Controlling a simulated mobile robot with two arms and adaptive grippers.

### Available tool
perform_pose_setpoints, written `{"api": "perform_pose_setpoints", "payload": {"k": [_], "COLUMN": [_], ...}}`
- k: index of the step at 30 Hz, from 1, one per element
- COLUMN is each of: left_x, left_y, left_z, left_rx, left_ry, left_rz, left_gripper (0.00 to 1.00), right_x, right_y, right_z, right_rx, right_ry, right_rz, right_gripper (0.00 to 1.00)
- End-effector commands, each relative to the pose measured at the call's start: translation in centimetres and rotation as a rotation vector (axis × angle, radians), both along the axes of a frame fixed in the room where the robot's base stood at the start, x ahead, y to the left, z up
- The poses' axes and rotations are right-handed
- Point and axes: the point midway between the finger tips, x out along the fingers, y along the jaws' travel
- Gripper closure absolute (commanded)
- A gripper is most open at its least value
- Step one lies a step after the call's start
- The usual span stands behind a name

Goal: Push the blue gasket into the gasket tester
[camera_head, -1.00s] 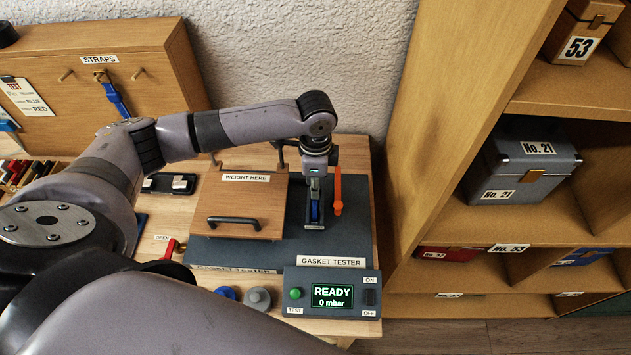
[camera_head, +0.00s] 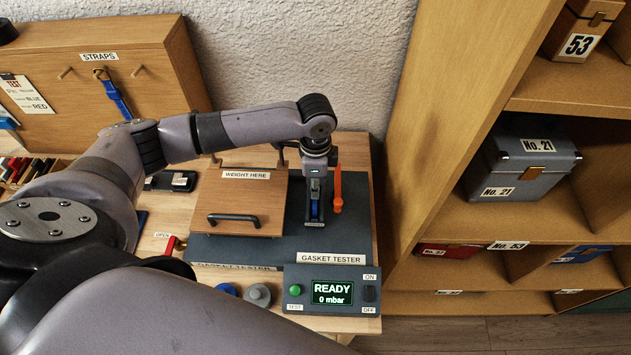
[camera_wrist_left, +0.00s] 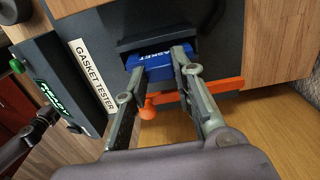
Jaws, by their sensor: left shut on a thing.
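The blue gasket (camera_wrist_left: 150,72) with a white GASKET label sits at the mouth of a dark slot in the gasket tester (camera_wrist_left: 158,38) in the left wrist view. Its far end is hidden by the dark housing, so I cannot tell how deep it goes. My left gripper (camera_wrist_left: 158,64) is shut on the gasket, one finger on each side. In the head view my left gripper (camera_head: 314,200) is over the right part of the grey gasket tester base (camera_head: 272,248), and a little blue shows between the fingers.
An orange lever (camera_head: 337,190) stands close right of my left gripper. A wooden lid with a black handle (camera_head: 234,217) lies to the left. The control box (camera_head: 331,291) in front reads READY, 0 mbar. A wooden shelf (camera_head: 480,120) rises at the right.

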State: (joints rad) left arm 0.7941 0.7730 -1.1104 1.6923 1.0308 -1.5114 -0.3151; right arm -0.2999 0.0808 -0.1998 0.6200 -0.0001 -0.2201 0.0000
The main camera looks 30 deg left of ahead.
Motion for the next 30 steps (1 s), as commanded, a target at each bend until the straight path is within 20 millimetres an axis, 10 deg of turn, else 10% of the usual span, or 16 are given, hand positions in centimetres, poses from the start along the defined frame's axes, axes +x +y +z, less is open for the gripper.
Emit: {"api": "perform_pose_setpoints", "payload": {"k": [7,8,9,30], "left_x": [0.0,0.01,0.0,-0.06], "left_y": [0.0,0.0,0.0,0.03], "left_z": [0.0,0.0,0.0,-0.07], "left_rx": [0.0,0.0,0.0,0.0], "left_ry": [0.0,0.0,0.0,0.001], "left_rz": [0.0,0.0,0.0,0.0], "left_gripper": [1.0,0.75,0.73,0.42], "right_x": [0.01,0.01,0.01,0.0], "right_y": [0.01,0.01,0.01,0.05], "right_z": [0.0,0.0,0.0,-0.01], "right_rx": [0.0,0.0,0.0,0.001], "right_ry": [0.0,0.0,0.0,0.0], "right_rz": [0.0,0.0,0.0,0.0], "right_gripper": [1.0,1.0,1.0,1.0]}}
